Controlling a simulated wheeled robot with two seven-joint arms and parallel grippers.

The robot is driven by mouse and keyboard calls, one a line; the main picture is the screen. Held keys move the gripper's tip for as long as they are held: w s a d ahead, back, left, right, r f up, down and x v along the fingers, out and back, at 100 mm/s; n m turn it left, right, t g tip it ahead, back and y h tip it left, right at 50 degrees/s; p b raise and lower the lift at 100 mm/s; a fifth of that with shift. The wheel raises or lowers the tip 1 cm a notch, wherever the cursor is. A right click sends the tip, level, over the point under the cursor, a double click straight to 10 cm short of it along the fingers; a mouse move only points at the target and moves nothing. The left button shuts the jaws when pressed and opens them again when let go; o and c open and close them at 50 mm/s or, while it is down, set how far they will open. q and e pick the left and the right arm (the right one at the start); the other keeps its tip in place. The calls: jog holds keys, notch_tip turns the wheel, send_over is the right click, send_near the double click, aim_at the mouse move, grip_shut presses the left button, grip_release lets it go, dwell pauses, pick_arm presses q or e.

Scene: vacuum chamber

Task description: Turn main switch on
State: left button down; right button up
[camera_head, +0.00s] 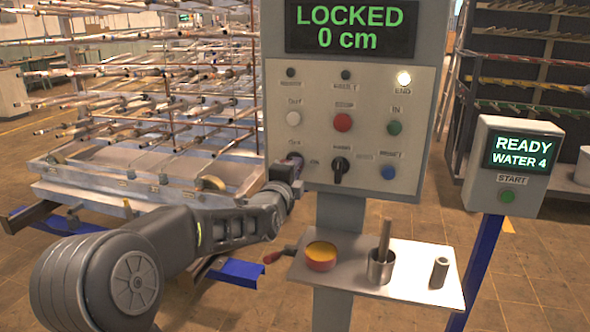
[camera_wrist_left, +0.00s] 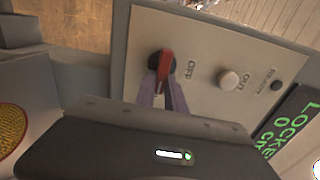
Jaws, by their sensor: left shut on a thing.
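The main switch is a red handle (camera_wrist_left: 166,64) on a round black base, at the lower left corner of the grey control panel (camera_head: 378,110). In the left wrist view an OFF label stands beside it. The handle is tilted a little in that view; I cannot tell for sure which label it points at. My left gripper (camera_wrist_left: 163,88) is shut on the red handle, with one finger on each side. In the head view my left gripper (camera_head: 292,170) reaches the panel from the left and hides most of the switch. My right gripper is in neither view.
A display (camera_head: 350,27) above the panel reads LOCKED 0 cm. A black knob (camera_head: 341,166), several buttons and a lit white lamp (camera_head: 403,79) are on the panel. A shelf (camera_head: 410,285) below holds cups. A READY WATER 4 box (camera_head: 506,165) stands right.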

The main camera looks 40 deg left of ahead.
pick_arm(q)
jog(key=c, duration=1.4)
grip_release()
jog(key=shift+s, duration=0.1)
jog(key=v, duration=0.7)
jog(key=shift+s+d+b, duration=0.15)
jog(key=shift+s+b, duration=0.15)
jog(key=shift+b, duration=0.1)
